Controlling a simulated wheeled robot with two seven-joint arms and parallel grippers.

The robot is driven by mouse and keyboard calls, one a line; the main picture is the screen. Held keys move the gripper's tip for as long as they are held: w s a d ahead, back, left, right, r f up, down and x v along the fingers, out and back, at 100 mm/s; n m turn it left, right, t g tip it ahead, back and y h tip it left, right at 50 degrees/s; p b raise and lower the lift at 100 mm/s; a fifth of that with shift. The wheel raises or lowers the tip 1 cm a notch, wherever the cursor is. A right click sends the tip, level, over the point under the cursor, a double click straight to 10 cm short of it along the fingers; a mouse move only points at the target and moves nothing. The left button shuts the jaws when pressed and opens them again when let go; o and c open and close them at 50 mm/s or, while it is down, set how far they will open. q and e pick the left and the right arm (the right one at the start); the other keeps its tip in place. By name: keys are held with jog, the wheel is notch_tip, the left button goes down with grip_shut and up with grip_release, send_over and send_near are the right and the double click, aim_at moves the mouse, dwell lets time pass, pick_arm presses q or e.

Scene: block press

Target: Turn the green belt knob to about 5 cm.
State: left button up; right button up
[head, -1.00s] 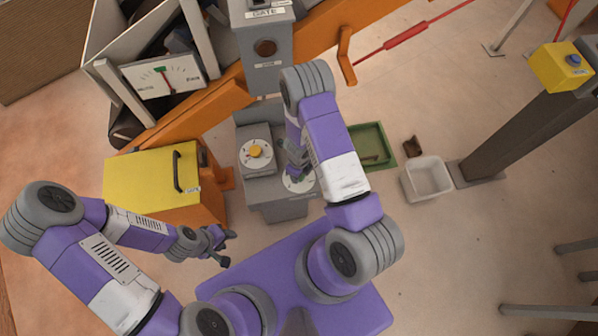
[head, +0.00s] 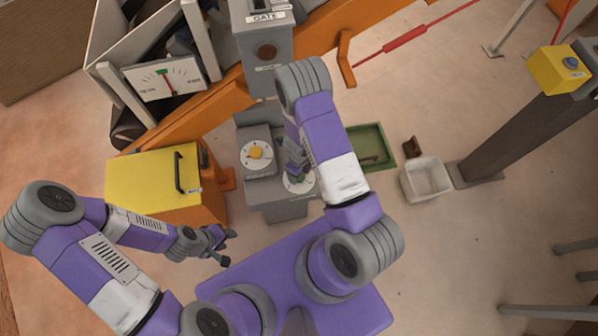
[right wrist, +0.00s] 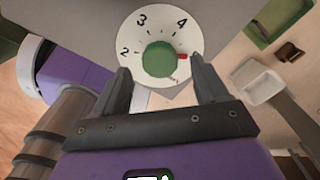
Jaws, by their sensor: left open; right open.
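The green belt knob (right wrist: 159,59) sits on a white dial (right wrist: 143,27) marked 2, 3 and 4 in the right wrist view. Its red pointer (right wrist: 187,56) points right, past the 4. Any higher numeral is not readable. My right gripper (right wrist: 158,78) is open, with one finger on each side of the knob and visible gaps between. In the head view the knob (head: 299,178) shows partly beneath my right gripper (head: 296,166). My left gripper (head: 228,247) is open and empty, low on the left, away from the knob.
A yellow knob (head: 256,152) is on the grey console left of the green one. A yellow box with a black handle (head: 179,172) stands further left. A gauge (head: 150,82) is behind it. A green tray (head: 378,137) and white bin (head: 413,184) lie to the right.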

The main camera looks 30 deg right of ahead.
notch_tip(320, 180, up, 5)
jog(key=shift+r+p, duration=0.1)
jog(key=shift+p, duration=0.95)
jog(key=s+a+r+n+y, duration=0.1)
jog(key=s+a+n, duration=0.4)
jog(key=n, duration=0.9)
jog(key=s+a+r+n+y, duration=0.2)
jog(key=s+a+n, duration=0.4)
jog(key=n, duration=0.8)
jog(key=shift+a+t+y, duration=0.3)
jog(key=shift+a+y, duration=0.3)
jog(key=shift+a, duration=0.4)
jog(key=shift+c, duration=0.4)
